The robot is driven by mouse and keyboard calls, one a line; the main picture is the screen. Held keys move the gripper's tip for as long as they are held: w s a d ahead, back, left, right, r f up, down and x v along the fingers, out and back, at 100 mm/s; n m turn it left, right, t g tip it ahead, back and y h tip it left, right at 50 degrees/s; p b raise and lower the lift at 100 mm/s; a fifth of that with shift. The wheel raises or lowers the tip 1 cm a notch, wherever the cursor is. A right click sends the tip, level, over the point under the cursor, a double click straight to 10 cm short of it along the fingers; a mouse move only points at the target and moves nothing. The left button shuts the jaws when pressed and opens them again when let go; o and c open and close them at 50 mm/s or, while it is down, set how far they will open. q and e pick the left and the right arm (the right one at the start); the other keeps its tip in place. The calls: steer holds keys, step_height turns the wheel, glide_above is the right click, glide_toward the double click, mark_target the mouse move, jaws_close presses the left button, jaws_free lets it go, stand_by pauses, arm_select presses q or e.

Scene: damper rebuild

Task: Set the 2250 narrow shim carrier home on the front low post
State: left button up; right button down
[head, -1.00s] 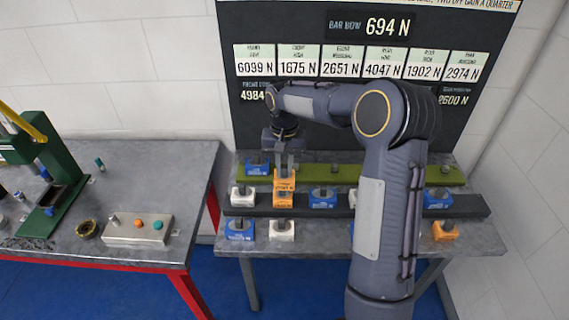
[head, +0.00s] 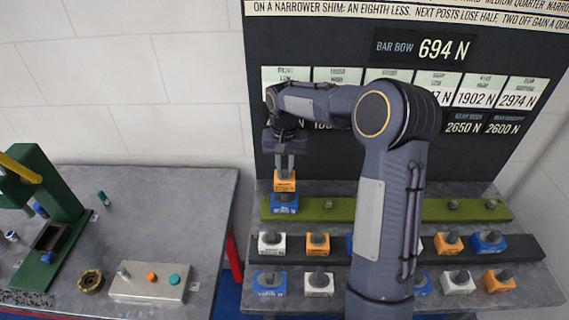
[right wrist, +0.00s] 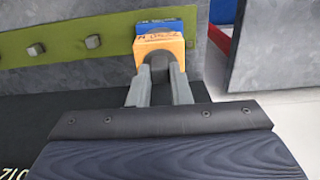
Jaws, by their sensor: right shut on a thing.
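My right gripper (head: 285,168) is shut on an orange carrier (head: 285,183) at the left end of the green bar. The orange carrier is directly over a blue carrier (head: 284,204), which sits on that bar. In the right wrist view the fingers (right wrist: 160,78) close on the dark knob of the orange carrier (right wrist: 160,46), with the blue carrier (right wrist: 167,25) showing just behind it. I cannot tell whether the two carriers touch. The orange carrier's print is too small to read surely. My left gripper is out of view.
The green bar (head: 400,211) has bare posts (head: 453,205) towards its right. White, orange and blue carriers stand on the dark bar (head: 385,246) and along the bench front. My right arm hides the middle. A side bench (head: 160,210) holds a green press (head: 62,205) and a button box (head: 150,283).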

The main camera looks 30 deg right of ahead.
mark_target(285, 176)
steer(key=shift+f+b, duration=2.05)
steer(key=shift+f, duration=1)
steer(key=shift+f, duration=0.1)
steer(key=c, duration=1.3)
jaws_free()
steer(key=shift+o, duration=0.2)
step_height(285, 176, up, 8)
steer(key=p, duration=0.5)
steer(key=shift+f+p, duration=0.15)
steer(key=shift+p, duration=0.25)
steer(key=shift+f, duration=0.1)
